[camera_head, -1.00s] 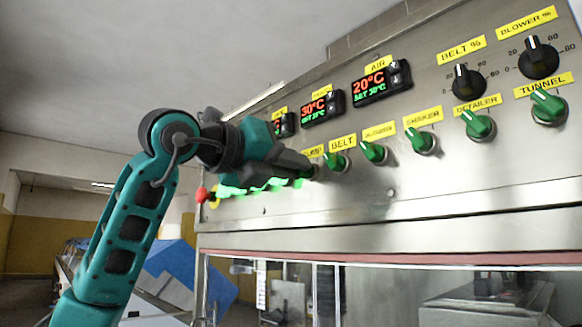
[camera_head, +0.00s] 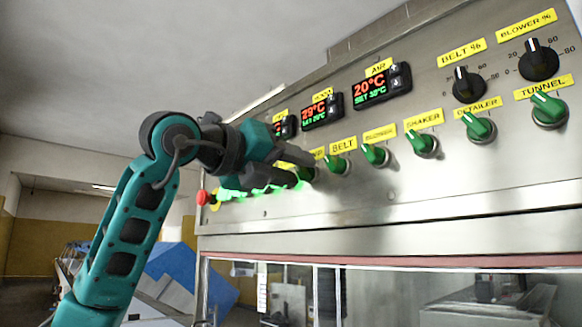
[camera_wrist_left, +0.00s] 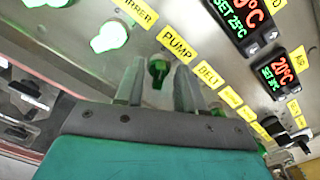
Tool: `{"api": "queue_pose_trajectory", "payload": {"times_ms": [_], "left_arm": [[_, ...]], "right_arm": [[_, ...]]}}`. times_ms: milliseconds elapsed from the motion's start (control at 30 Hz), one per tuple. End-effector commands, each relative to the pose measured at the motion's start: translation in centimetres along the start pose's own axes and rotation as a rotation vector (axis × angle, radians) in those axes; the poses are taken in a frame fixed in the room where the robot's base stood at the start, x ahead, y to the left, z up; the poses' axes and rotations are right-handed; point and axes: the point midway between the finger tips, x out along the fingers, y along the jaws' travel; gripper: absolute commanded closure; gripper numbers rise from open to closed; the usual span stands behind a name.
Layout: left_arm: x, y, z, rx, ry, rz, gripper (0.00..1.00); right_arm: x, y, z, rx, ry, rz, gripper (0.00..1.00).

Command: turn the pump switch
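The pump switch (camera_wrist_left: 158,70) is a small green knob on the steel panel, below the yellow PUMP label (camera_wrist_left: 177,45) in the left wrist view. My left gripper (camera_wrist_left: 160,84) is open, with one finger on each side of the switch. I cannot tell whether either finger touches it. In the head view my left gripper (camera_head: 305,168) is at the panel, just left of the BELT switch (camera_head: 337,165), and its fingers are spread. There it largely hides the pump switch and its label. My right gripper is in neither view.
More green switches line the panel to the right, including the SHAKER switch (camera_head: 423,145) and TUNNEL switch (camera_head: 549,109). Temperature displays (camera_head: 382,85) sit above. Brightly lit green switches (camera_wrist_left: 108,37) lie to the left. A red button (camera_head: 202,197) is at the panel's left end.

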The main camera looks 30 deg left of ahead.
Motion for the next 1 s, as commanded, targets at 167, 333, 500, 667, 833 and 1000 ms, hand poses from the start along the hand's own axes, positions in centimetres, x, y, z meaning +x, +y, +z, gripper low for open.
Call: {"api": "queue_pose_trajectory", "payload": {"times_ms": [167, 333, 500, 667, 833, 1000], "left_arm": [[-0.2, 0.0, 0.0, 0.001, 0.0, 0.001, 0.62], [-2.2, 0.1, 0.0, 0.002, -0.004, -0.001, 0.62], [-5.9, 0.1, 0.0, 0.003, -0.007, 0.0, 0.62], [-9.3, 0.1, 0.0, 0.002, -0.005, 0.0, 0.62], [-11.9, 0.0, 0.0, 0.001, -0.003, 0.001, 0.62], [-12.8, 0.0, 0.0, 0.0, 0.0, 0.0, 0.62]], "right_arm": [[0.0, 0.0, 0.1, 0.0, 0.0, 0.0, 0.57], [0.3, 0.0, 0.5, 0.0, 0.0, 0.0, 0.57], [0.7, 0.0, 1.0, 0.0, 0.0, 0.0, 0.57], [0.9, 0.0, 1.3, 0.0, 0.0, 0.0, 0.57], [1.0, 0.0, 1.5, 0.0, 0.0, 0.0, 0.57], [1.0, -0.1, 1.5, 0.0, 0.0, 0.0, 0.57]]}}
